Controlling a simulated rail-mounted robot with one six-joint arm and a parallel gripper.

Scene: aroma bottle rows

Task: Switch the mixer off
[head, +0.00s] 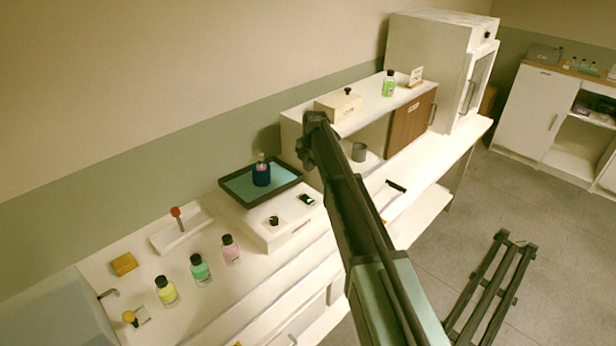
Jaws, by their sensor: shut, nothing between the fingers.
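What looks like the mixer is a low white unit (283,236) on the counter, left of my arm. Its front part carries a round black knob (274,221) and a small dark panel with a green mark (306,200). Behind these lies a black-rimmed tray with a teal surface (240,186). A dark blue bottle with a pinkish neck (261,172) stands upright on the tray. My gripper (304,157) is at the far end of my arm, above and right of the tray in the picture. It is small, dark and shut, with nothing in it, and appears apart from the unit.
Left on the counter are a red-knobbed lever (177,217), a yellow block (124,264), and yellow (166,291), green (200,270) and pink (230,249) bottles. A raised shelf holds a white box (338,105) and a green bottle (388,84). A grey cup (359,152) stands below.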

